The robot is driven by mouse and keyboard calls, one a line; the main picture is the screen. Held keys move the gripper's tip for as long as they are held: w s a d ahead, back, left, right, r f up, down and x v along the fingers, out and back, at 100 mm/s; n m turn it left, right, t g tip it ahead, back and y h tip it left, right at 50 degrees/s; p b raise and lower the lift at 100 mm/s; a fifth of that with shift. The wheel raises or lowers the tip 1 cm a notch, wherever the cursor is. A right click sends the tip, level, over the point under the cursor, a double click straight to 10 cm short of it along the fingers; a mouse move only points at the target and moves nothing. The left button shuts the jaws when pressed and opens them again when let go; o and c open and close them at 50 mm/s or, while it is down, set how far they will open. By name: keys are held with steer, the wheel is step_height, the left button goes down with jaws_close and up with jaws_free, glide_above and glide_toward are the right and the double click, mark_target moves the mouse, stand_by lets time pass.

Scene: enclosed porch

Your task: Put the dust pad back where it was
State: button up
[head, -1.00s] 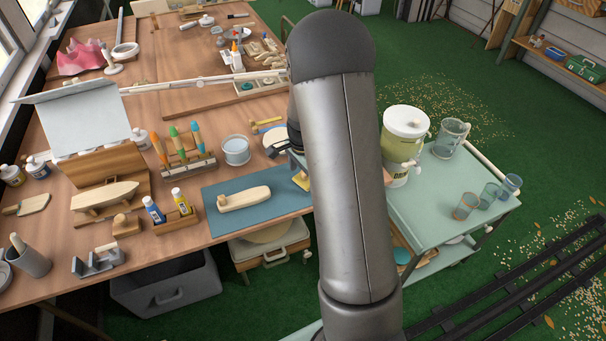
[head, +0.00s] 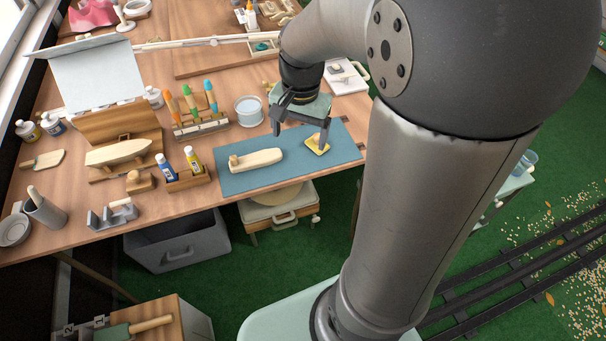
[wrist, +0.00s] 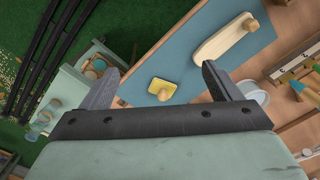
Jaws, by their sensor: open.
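The dust pad, which I take to be the yellow pad with a wooden knob (head: 317,145), lies on the right part of the blue mat (head: 290,179) on the workbench. It also shows in the wrist view (wrist: 162,88), knob up, between and beyond my fingertips. My gripper (head: 301,136) is open and empty above the mat, close to the pad. In the wrist view the pad appears apart from both fingers. A pale wooden boat-shaped piece (head: 259,160) lies on the mat left of the pad.
A hull on a wooden stand (head: 118,153) is further left. The mat between boat piece and pad is clear.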

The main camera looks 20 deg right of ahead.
steer(key=s+a+n, duration=0.3)
steer(key=s+n, duration=0.1)
steer(key=s, duration=0.3)
steer(key=s+a+n, duration=0.2)
steer(key=s+n, duration=0.3)
steer(key=s, duration=0.2)
steer(key=shift+a+f, duration=0.3)
steer(key=shift+a, duration=0.1)
